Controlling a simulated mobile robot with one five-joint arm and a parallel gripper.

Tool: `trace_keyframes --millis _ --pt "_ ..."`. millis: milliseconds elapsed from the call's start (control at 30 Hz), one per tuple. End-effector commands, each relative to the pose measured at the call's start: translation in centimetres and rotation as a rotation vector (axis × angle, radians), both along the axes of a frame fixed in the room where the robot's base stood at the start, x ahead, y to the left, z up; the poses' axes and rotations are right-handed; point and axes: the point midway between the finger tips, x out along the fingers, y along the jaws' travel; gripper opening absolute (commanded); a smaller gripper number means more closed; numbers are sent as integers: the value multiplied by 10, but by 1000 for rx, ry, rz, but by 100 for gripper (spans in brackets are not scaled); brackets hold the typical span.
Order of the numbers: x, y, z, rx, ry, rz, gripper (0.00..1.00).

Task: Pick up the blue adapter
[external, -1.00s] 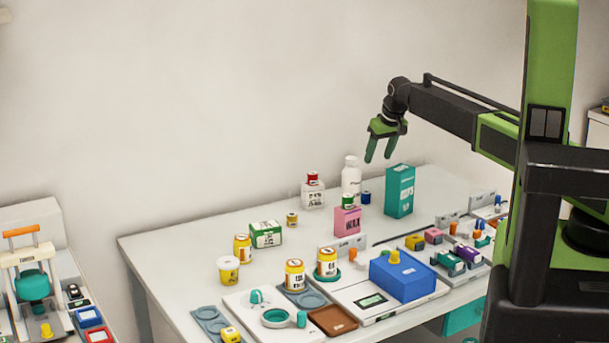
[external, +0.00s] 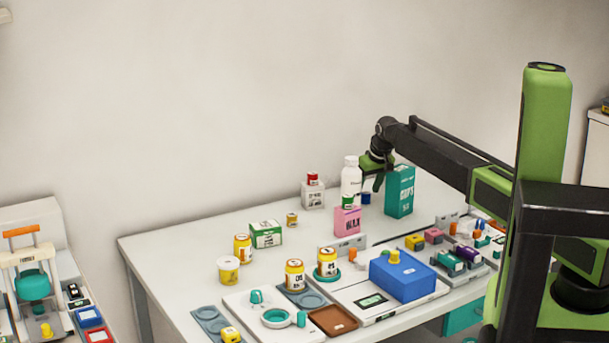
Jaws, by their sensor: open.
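A small dark blue piece (external: 365,198), which looks like the blue adapter, stands on the table between the white bottle (external: 350,184) and the teal box (external: 399,192). My gripper (external: 370,184) is open and points down just above the blue piece. Its fingers are close to the bottle and to the left side of the teal box. I cannot tell whether a finger touches either one. The gap between the fingers looks empty.
A white red-capped jar (external: 312,192) is to the left. A larger blue box (external: 402,276) and several small items crowd the front. The table's left back is clear.

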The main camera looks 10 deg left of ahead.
Motion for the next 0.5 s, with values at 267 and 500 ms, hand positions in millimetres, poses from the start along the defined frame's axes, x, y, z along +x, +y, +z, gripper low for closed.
trace_keyframes --millis 267,500 --pt "7 6 -22 0 0 0 56" --pt "7 6 -22 0 0 0 35"
